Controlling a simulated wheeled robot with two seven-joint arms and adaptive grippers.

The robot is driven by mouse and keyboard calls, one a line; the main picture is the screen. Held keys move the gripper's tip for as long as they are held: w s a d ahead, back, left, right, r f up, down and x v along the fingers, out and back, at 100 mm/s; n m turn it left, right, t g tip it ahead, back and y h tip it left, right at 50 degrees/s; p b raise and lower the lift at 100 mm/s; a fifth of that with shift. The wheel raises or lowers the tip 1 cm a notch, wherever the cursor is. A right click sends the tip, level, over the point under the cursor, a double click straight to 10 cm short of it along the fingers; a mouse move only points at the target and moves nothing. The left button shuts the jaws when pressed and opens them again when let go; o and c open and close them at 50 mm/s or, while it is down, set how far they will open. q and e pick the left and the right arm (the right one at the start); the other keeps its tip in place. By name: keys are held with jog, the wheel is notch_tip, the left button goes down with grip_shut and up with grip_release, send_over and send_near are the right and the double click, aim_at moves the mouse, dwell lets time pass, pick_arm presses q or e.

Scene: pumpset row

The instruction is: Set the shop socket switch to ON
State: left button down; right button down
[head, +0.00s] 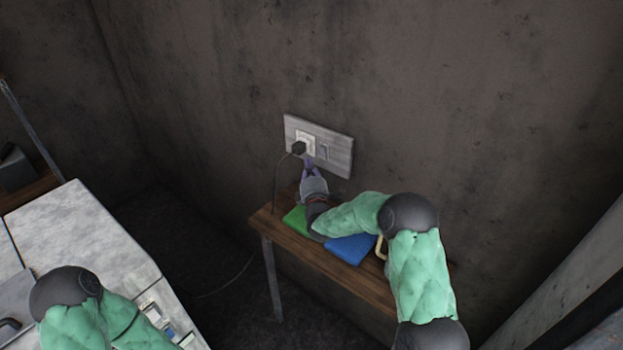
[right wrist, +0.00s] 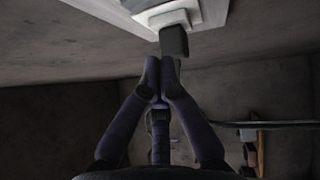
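A pale grey socket board (head: 340,155) is on the wall above a small wooden table. A black plug (head: 298,147) with a hanging cable sits in its white socket (head: 307,138). A small switch-like shape (head: 323,152) is just right of the socket; its position is too small to tell. My right gripper (head: 308,163) is at the board's lower edge, just below the plug. In the right wrist view its fingertips (right wrist: 160,76) are together with nothing visible between them, close under the dark plug (right wrist: 174,42). I cannot tell whether they touch it. My left gripper is out of view.
The wooden table (head: 335,268) stands below the board, under my right arm. A green item (head: 296,220) and a blue item (head: 350,248) lie on it, with a tan handle-like shape (head: 380,248) beside them. A grey worktop (head: 75,235) is at left.

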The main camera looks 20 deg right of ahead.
aim_at(322, 152)
jog(key=w+d, duration=0.1)
jog(key=w+d+r, duration=0.1)
jog(key=w+d, duration=0.1)
jog(key=shift+w+r, duration=0.1)
jog(key=shift+r, duration=0.05)
dwell(0.4)
